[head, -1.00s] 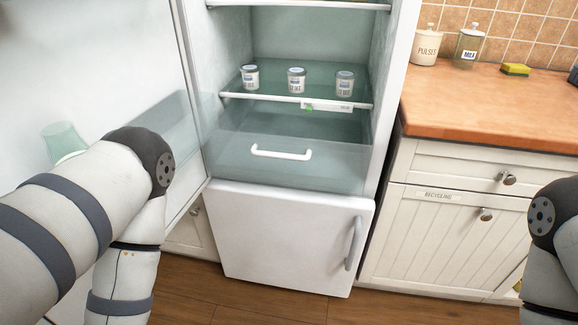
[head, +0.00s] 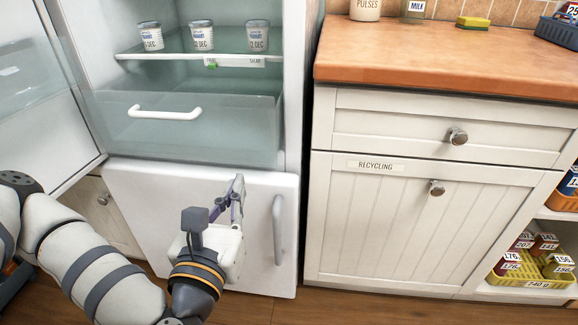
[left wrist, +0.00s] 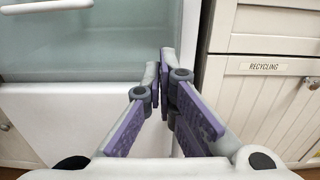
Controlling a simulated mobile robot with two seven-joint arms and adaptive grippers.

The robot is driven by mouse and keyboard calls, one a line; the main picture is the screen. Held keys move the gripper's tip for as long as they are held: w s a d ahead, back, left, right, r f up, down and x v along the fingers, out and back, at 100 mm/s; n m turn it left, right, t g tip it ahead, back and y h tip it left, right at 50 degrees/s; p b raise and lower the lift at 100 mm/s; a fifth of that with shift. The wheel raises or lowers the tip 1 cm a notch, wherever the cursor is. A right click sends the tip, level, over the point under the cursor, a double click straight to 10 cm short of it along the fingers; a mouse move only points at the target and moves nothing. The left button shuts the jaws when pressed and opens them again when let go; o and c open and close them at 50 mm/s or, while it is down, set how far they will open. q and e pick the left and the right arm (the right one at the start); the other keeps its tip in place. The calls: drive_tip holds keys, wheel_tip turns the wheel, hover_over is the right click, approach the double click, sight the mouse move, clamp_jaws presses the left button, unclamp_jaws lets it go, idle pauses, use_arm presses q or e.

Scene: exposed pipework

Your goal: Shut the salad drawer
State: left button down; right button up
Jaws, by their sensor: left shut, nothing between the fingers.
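The salad drawer (head: 190,138) is a clear greenish drawer with a white handle (head: 165,113), low in the open fridge. Its front sticks out past the shelf above it, so it is pulled out. My left gripper (head: 239,180) is shut and empty, below the drawer's right part and in front of the white lower door. My right gripper is out of view.
The lower door (head: 130,195) has an upright handle (head: 278,230) to the right of my left gripper. Yogurt pots (head: 202,36) stand on the shelf (head: 190,57) above the drawer. The open fridge door (head: 45,120) is at left, a wooden counter (head: 430,60) at right.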

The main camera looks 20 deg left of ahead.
sight(256, 138)
use_arm(q)
drive_tip(key=x, duration=1.3)
drive_tip(key=shift+w+a+r+b, duration=0.1)
drive_tip(key=shift+w+a+b, duration=0.1)
drive_tip(key=shift+w+b, duration=0.15)
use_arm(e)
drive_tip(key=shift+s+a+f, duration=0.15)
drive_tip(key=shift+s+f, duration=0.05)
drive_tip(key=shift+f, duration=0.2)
use_arm(q)
drive_tip(key=b+x, duration=0.1)
drive_tip(key=x, duration=0.1)
drive_tip(key=b+x, duration=0.1)
drive_tip(key=x, duration=0.2)
drive_tip(key=b+x, duration=0.1)
drive_tip(key=x, duration=0.1)
drive_tip(key=shift+w+f+b, duration=0.2)
drive_tip(key=shift+f+b, duration=0.1)
drive_tip(key=b+x, duration=0.1)
drive_tip(key=x, duration=0.3)
drive_tip(key=shift+r, duration=0.15)
drive_tip(key=shift+a+r, duration=0.1)
drive_tip(key=shift+r, duration=0.25)
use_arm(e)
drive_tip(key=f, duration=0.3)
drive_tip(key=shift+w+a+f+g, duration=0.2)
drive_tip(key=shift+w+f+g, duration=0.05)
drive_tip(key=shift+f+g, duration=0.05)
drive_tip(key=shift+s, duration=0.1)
